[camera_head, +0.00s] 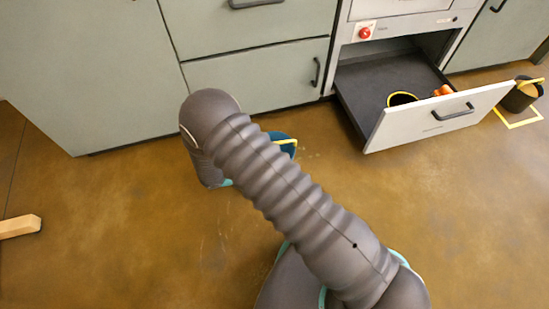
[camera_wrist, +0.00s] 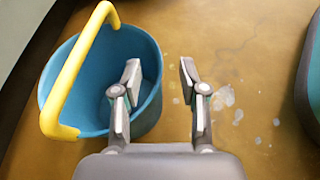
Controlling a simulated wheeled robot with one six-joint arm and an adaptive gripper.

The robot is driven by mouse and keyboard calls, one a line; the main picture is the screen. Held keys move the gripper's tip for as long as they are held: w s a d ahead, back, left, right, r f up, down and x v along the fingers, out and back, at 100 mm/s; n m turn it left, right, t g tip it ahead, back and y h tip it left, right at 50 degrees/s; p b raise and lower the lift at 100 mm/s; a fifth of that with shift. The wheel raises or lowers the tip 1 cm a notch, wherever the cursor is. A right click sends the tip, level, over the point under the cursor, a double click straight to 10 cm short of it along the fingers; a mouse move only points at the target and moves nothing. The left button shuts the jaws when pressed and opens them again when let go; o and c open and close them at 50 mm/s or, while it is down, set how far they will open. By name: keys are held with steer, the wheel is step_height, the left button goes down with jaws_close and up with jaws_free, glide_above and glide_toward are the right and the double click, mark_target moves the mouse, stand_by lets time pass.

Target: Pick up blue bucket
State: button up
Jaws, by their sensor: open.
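The blue bucket (camera_wrist: 88,62) stands on the floor with its yellow handle (camera_wrist: 82,60) raised, at the left of the wrist view. In the head view only a part of the bucket (camera_head: 284,146) shows behind my arm, close to the grey cabinets. My gripper (camera_wrist: 160,78) is open and empty. In the wrist view its left finger appears over the bucket's opening and its right finger is outside the right rim, over the floor. I cannot tell how far the fingertips are above the rim. In the head view my gripper is hidden behind my arm.
An open drawer (camera_head: 365,92) juts out to the right and holds a dark yellow-rimmed container (camera_head: 402,98) and orange items (camera_head: 443,90). A black bucket (camera_head: 522,95) stands at the far right by a yellow floor marking. A wooden block (camera_head: 20,226) lies at the left. The floor between is clear.

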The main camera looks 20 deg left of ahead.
steer(key=x, duration=0.4)
steer(key=shift+w+a+f, duration=0.15)
steer(key=shift+a+f, duration=0.05)
jaws_close()
